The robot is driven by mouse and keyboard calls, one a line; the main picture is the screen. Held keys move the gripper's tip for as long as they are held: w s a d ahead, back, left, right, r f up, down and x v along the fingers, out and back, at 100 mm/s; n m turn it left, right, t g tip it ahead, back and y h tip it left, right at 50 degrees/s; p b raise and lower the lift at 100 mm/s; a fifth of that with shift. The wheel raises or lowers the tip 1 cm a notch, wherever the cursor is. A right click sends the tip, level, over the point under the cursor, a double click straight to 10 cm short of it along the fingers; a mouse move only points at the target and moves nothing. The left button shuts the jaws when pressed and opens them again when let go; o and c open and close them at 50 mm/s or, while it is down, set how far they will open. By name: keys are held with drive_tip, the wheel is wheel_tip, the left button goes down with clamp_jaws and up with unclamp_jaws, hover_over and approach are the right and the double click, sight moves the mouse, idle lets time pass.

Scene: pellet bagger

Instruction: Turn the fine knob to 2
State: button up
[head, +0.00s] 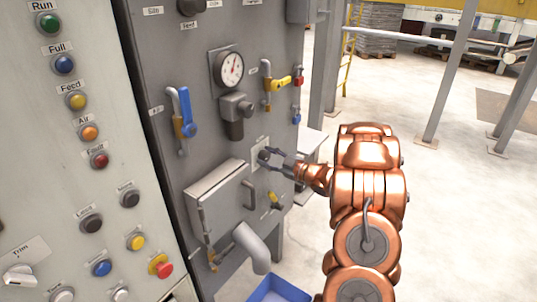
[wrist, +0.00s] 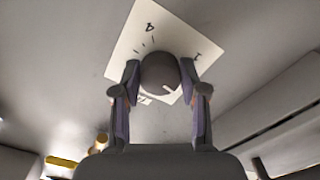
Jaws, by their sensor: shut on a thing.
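The knob (wrist: 158,68) is round and dark grey, mounted on a white dial plate (wrist: 146,18) with black ticks and characters too small to read surely. A short white mark on the knob's face points to the lower right in the wrist view. My gripper (wrist: 160,82) is shut on the knob, one finger on each side. In the head view my gripper (head: 270,158) reaches the white plate (head: 261,146) on the grey machine front from the right. The knob itself is mostly hidden by the fingers there.
A pressure gauge (head: 229,69), a blue-handled valve (head: 187,112) and yellow-handled valves (head: 281,84) sit around the plate. A hatch box (head: 218,200) with a handle juts out at lower left. A button panel (head: 75,130) stands at far left. Open floor lies to the right.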

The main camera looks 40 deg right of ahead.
drive_tip(key=m+p, duration=0.3)
drive_tip(key=m, duration=0.2)
drive_tip(key=shift+r, duration=0.15)
drive_tip(key=shift+m+p, duration=0.7)
drive_tip(key=shift+p, duration=0.05)
drive_tip(key=o, duration=1.1)
drive_tip(key=shift+o, duration=0.2)
drive_tip(key=shift+s, duration=0.1)
drive_tip(key=v, duration=1.2)
